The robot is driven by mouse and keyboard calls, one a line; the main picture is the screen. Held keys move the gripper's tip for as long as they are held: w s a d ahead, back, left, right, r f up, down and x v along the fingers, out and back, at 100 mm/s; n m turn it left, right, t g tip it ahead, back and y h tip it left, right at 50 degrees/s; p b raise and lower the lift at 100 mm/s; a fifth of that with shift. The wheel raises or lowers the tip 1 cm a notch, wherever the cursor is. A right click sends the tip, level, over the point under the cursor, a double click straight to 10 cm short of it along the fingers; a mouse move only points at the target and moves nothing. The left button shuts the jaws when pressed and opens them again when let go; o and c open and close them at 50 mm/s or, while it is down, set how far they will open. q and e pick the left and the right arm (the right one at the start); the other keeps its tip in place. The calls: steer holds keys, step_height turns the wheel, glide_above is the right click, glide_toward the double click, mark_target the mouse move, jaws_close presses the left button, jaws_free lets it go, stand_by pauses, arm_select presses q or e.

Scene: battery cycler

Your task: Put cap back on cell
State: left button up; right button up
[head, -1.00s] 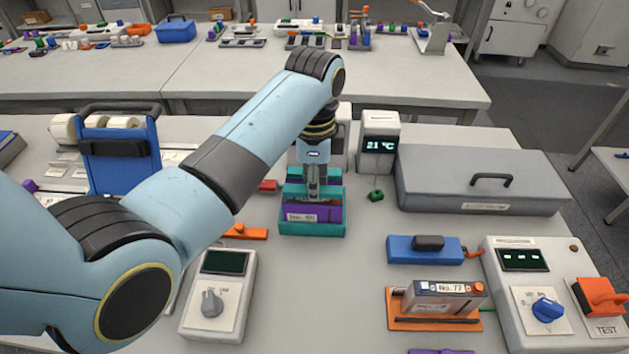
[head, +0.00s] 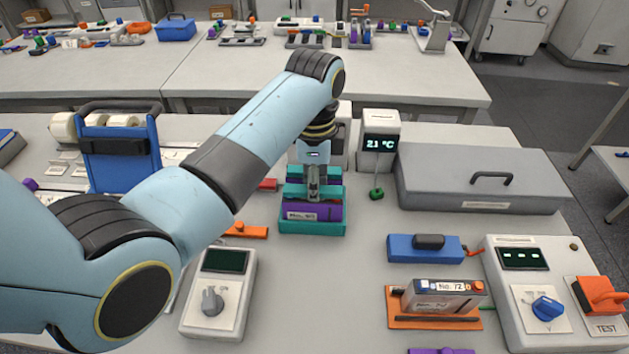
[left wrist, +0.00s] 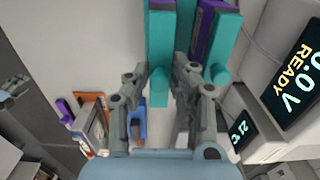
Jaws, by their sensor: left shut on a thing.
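A teal holder (head: 340,229) stands on the middle of the bench, with a labelled purple cell (head: 297,214) in its front part and more purple behind. My left gripper (head: 314,194) points down at the holder, its fingers between the front and rear parts. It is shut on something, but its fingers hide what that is. The left wrist view shows the fingertips (left wrist: 182,66) between the teal walls (left wrist: 161,45) and the purple strips (left wrist: 206,25). Another cell (head: 443,296), labelled No. 72, lies in an orange tray (head: 404,322) at the right. I cannot make out a cap. My right gripper is out of view.
A blue block (head: 412,249) and a test unit (head: 515,285) stand at the right. A grey lidded box (head: 440,185) lies behind them. A dial meter (head: 229,308) and a blue carrier (head: 122,165) stand at the left.

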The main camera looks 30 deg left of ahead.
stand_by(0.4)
arm_select(q)
steer(key=shift+f, duration=0.4)
stand_by(0.4)
steer(key=o, duration=0.9)
steer(key=shift+o, duration=0.5)
steer(key=o, duration=0.4)
steer(key=shift+r, duration=3.5)
